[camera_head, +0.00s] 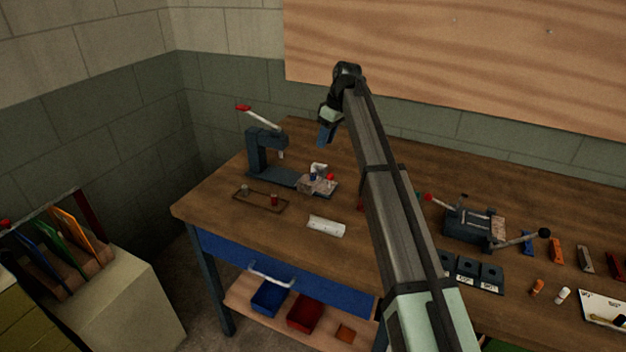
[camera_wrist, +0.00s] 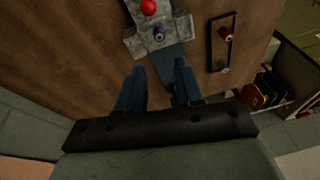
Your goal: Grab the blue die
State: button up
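The blue die (camera_wrist: 158,34) is a small blue cylinder-like piece with a paler centre. It stands on a grey metal fixture (camera_wrist: 139,45) in the wrist view, close to a red ball knob (camera_wrist: 148,7). The die lies beyond the fingertips and roughly in line with the gap. In the head view my gripper (camera_head: 326,135) hangs above the bench, behind the fixture.
A lever press (camera_head: 262,152) stands left of the fixture. A small brown rack (camera_head: 260,201) holds a red piece and a grey piece. A vise-like tool (camera_head: 473,227) and black blocks (camera_head: 466,268) are to the right on the wooden bench.

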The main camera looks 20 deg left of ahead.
aim_at(313, 174)
jog(key=a+f+n, duration=0.1)
jog(key=f, duration=0.3)
jog(key=a+f+n, duration=0.1)
jog(key=f, duration=0.4)
jog(key=a+f+n, duration=0.1)
jog(key=f+n, duration=0.1)
jog(key=f, duration=0.2)
jog(key=shift+s+a+f, duration=0.15)
jog(key=shift+s+a, duration=0.2)
jog(key=shift+c, duration=0.3)
grip_shut()
